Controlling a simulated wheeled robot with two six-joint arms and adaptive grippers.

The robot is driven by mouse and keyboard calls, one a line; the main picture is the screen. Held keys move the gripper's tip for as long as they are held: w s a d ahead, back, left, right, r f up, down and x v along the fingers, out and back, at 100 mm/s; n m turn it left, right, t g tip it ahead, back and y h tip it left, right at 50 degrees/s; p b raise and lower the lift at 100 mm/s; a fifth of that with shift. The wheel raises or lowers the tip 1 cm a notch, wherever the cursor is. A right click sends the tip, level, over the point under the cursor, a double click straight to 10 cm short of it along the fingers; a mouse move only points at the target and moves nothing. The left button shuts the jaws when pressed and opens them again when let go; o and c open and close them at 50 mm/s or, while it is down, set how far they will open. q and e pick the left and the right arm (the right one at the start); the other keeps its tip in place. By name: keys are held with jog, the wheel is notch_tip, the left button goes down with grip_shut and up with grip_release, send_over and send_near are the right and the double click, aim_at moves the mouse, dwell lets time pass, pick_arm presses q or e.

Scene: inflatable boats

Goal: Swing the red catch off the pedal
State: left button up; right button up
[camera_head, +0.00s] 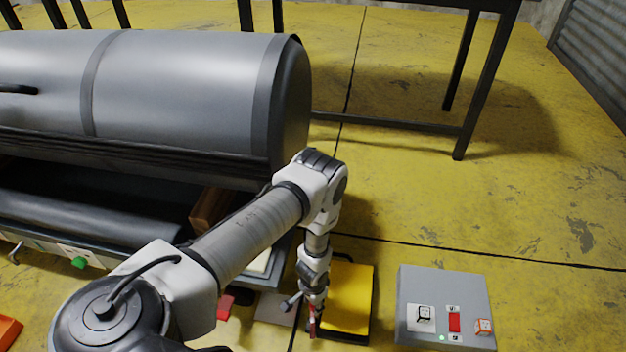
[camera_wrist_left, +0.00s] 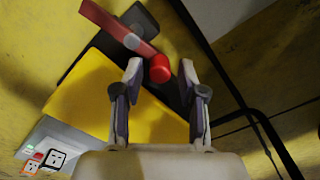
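The yellow pedal (camera_head: 352,290) lies on a dark base on the floor, right of my left gripper in the head view. It also fills the middle left of the left wrist view (camera_wrist_left: 85,100). The red catch (camera_wrist_left: 115,25) is a flat bar on a grey pivot, with a round red knob at its end, and lies across the pedal's dark end. In the head view only a sliver of the catch (camera_head: 312,325) shows beside my gripper. My left gripper (camera_wrist_left: 161,68) is open, its fingertips on either side of the knob; contact cannot be told. My right gripper is out of view.
A grey control box (camera_head: 445,345) with a red switch stands right of the pedal. A large grey cylinder machine (camera_head: 180,85) is at the left, behind my arm. A small red block (camera_head: 226,305) lies left of the gripper. A dark-legged table (camera_head: 480,90) stands behind; the floor at right is clear.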

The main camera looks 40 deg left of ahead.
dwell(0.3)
pick_arm(q)
notch_tip(320, 180, up, 8)
dwell(0.4)
dwell(0.3)
